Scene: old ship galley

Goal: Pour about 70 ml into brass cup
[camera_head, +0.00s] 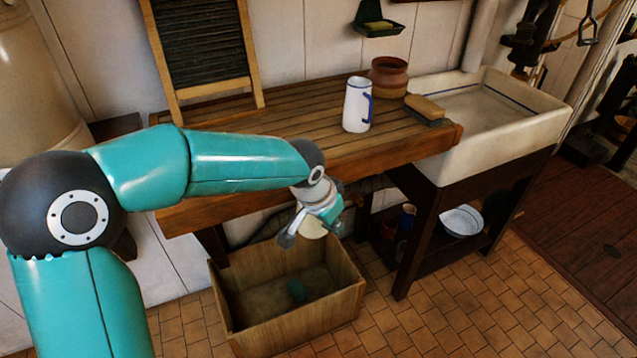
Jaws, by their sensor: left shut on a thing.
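My left gripper (311,232) hangs in front of the bench edge, above the wooden crate, pointing down. It is shut on a pale cream thing (312,225), mostly hidden by the fingers, so I cannot tell what it is. A white enamel jug (356,108) with a blue rim and blue handle stands upright on the slatted wooden bench, apart from the gripper. I cannot make out a brass cup for certain. My right gripper is not in view.
A brown pot (388,76) and a brush (424,108) are near the jug. A washboard (255,62) leans at the back. A white sink (535,124) is at right. A white bowl (462,221) sits on the low shelf.

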